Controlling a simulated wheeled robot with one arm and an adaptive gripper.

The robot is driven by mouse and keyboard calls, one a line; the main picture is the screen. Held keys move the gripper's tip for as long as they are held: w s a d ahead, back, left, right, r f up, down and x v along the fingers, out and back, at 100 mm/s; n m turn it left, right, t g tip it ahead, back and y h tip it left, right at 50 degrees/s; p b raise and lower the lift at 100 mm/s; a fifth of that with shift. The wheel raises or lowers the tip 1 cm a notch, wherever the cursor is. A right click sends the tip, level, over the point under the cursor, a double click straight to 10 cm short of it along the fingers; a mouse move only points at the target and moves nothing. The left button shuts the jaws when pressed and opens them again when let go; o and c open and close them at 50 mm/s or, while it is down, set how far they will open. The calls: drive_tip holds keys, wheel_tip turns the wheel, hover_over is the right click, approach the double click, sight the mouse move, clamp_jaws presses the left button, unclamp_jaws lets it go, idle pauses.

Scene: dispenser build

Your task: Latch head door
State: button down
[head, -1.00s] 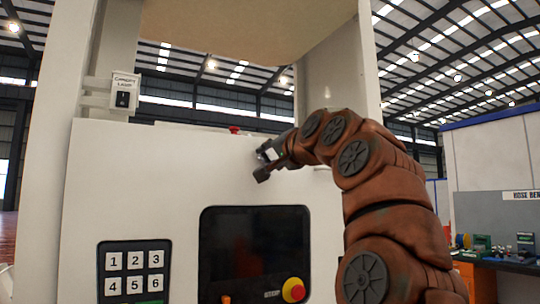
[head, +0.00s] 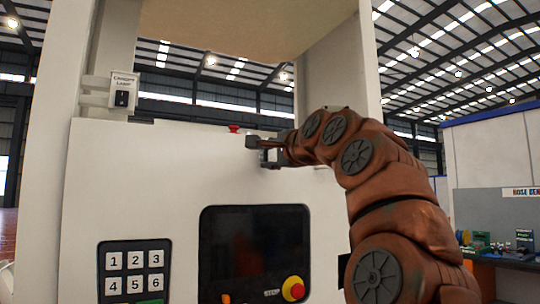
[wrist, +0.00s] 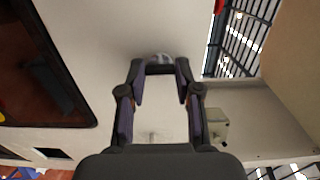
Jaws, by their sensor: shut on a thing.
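My gripper (head: 256,151) is in front of the upper part of a white front panel (head: 140,190), near its top edge. In the wrist view, the two fingers of my gripper (wrist: 160,84) stand apart, with a dark crossbar (wrist: 160,69) between their tips. A small silvery rounded part (wrist: 161,57) shows just beyond the bar against the pale surface. I cannot tell whether the bar belongs to a latch. No separate door outline is clear, and my gripper hides part of the panel.
A dark screen (head: 254,245) with a red-and-yellow stop button (head: 293,289) and a keypad (head: 134,272) sit below. A red knob (head: 234,128) is on the panel's top edge. A canopy lamp switch (head: 122,98) is upper left. A workbench (head: 505,262) stands right.

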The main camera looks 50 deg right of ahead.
idle(0.5)
drive_tip(key=c, duration=0.8)
unclamp_jaws()
drive_tip(key=shift+s, duration=0.1)
drive_tip(key=v, duration=1.2)
